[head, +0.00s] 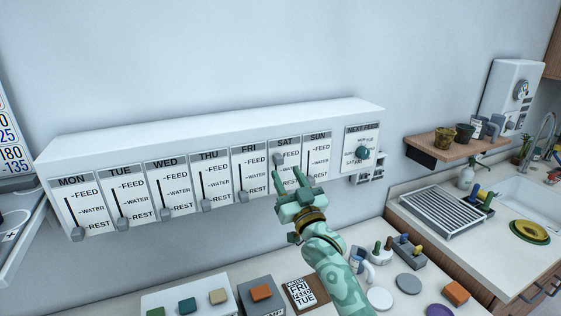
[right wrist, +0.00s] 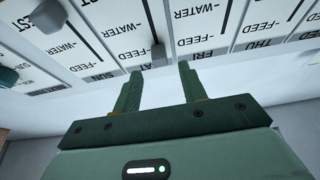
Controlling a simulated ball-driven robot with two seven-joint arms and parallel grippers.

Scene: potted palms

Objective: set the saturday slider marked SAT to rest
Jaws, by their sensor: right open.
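The SAT slider is the sixth strip on the white weekday panel. Its grey knob (head: 277,159) is at the top of its track, beside FEED. The knob also shows in the right wrist view (right wrist: 158,54), where the panel appears upside down. My green right gripper (head: 287,173) is open and empty, just in front of the SAT strip. Its two fingers (right wrist: 158,76) point at the panel, with the SAT knob just beyond and between the tips. No contact is visible. The lower SAT strip is hidden behind the gripper in the head view. My left gripper is out of view.
The MON (head: 78,233) to FRI (head: 243,196) knobs sit at REST. The SUN knob (right wrist: 48,15) is low on its track. A NEXT FEED dial (head: 362,153) is right of SUN.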

